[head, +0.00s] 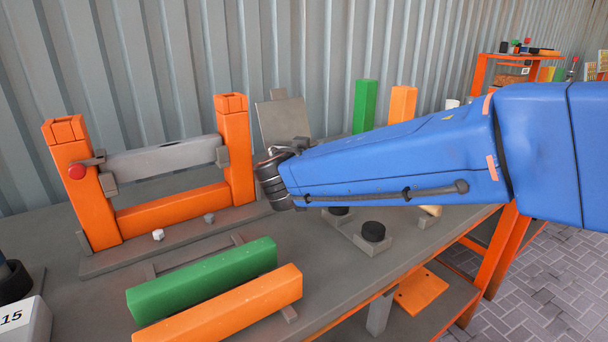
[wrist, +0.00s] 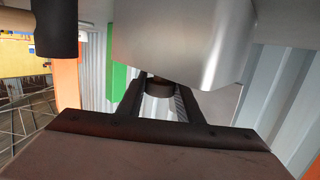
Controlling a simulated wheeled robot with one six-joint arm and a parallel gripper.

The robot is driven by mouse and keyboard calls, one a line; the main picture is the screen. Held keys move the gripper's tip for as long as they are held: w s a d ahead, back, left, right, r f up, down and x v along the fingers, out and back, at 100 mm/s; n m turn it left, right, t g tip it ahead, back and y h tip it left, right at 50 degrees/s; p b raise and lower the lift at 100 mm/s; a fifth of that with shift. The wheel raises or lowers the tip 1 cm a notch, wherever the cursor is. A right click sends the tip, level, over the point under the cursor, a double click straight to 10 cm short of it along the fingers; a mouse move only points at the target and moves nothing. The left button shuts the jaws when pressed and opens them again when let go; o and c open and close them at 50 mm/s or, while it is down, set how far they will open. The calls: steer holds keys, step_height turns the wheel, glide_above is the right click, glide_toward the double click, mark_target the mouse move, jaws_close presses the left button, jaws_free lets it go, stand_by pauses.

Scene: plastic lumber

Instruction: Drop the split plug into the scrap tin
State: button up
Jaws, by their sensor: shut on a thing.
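My gripper (wrist: 160,98) shows in the wrist view, its two dark fingers closing in on a small dark round piece (wrist: 159,88), which I take to be the split plug. Any split in it is too small to see. A smooth silver-grey body (wrist: 188,42) lies right by the fingertips and partly covers them and the piece. I cannot tell whether this body is the scrap tin. In the head view my blue arm crosses the right half, and my gripper and the plug are hidden. No scrap tin can be made out in that view.
An orange frame (head: 236,150) with a grey crossbar (head: 165,160) stands on the bench. Green (head: 205,280) and orange (head: 235,308) bars lie in front. A black disc (head: 373,232) sits right of centre. Green (head: 365,105) and orange (head: 403,103) posts stand behind.

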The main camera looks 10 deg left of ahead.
steer(key=shift+f, duration=0.75)
steer(key=o, duration=1.1)
steer(key=shift+s+d+r, duration=0.1)
steer(key=shift+s+r, duration=0.1)
steer(key=shift+s, duration=1.05)
steer(key=shift+s+d+r, duration=0.1)
steer(key=shift+s+r, duration=0.05)
steer(key=shift+s, duration=1.1)
steer(key=shift+s+r, duration=0.2)
steer(key=shift+s, duration=1.05)
